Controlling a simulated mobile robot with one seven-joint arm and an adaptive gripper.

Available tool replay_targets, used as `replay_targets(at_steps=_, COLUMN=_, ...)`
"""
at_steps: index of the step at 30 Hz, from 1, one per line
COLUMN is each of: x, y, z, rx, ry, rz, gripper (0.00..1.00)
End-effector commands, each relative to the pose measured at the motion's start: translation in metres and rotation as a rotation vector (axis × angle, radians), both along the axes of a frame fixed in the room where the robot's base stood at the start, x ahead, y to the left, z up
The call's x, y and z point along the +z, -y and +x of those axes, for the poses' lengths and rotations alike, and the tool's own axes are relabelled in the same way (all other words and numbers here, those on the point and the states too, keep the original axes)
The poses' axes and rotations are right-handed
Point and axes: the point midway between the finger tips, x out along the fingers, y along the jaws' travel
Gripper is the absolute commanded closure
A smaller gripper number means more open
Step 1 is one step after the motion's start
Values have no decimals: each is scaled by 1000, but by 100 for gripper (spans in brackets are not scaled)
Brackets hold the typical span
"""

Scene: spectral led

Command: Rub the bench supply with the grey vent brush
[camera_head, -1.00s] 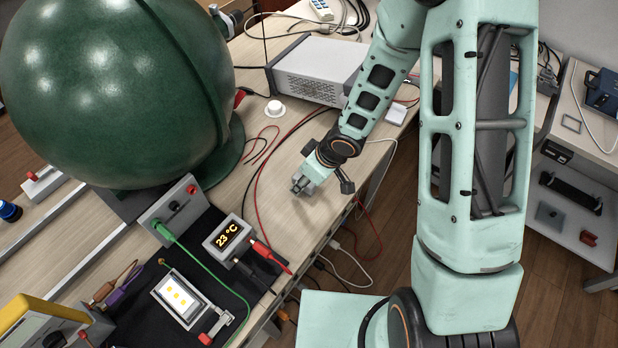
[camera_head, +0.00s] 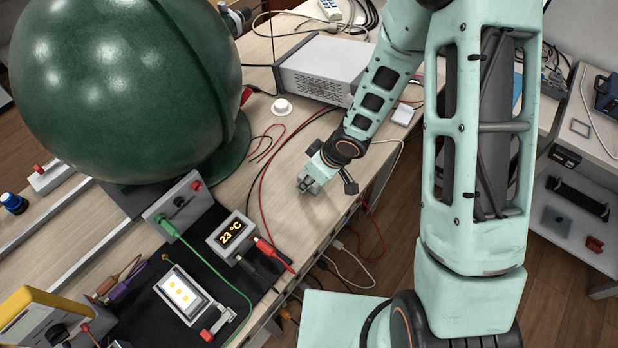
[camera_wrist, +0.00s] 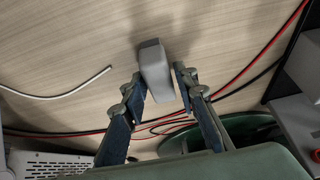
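A grey block-like piece, which I take to be the grey vent brush (camera_wrist: 155,68), stands out between my fingertips in the wrist view, over the wooden bench top. My gripper (camera_wrist: 160,80) has a finger on each side of it. A narrow gap shows on the right; the left finger is very close. In the head view my gripper (camera_head: 308,185) is low over the bench near its front edge and largely hides the brush. The bench supply is probably the light grey vented box (camera_head: 322,72) at the back of the bench, apart from my gripper; its vented side also shows in the wrist view (camera_wrist: 50,163).
A large green sphere (camera_head: 125,85) stands at left. A white round knob (camera_head: 282,107) and red and black cables (camera_head: 265,185) lie between it and my gripper. A temperature display (camera_head: 231,234) and a dark mat with leads are in front.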

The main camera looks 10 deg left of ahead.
Motion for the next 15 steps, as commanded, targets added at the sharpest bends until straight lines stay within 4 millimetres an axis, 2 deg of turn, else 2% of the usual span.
replay_targets(at_steps=15, x=1, y=0, z=0, rx=0, ry=0, rz=0, gripper=73)
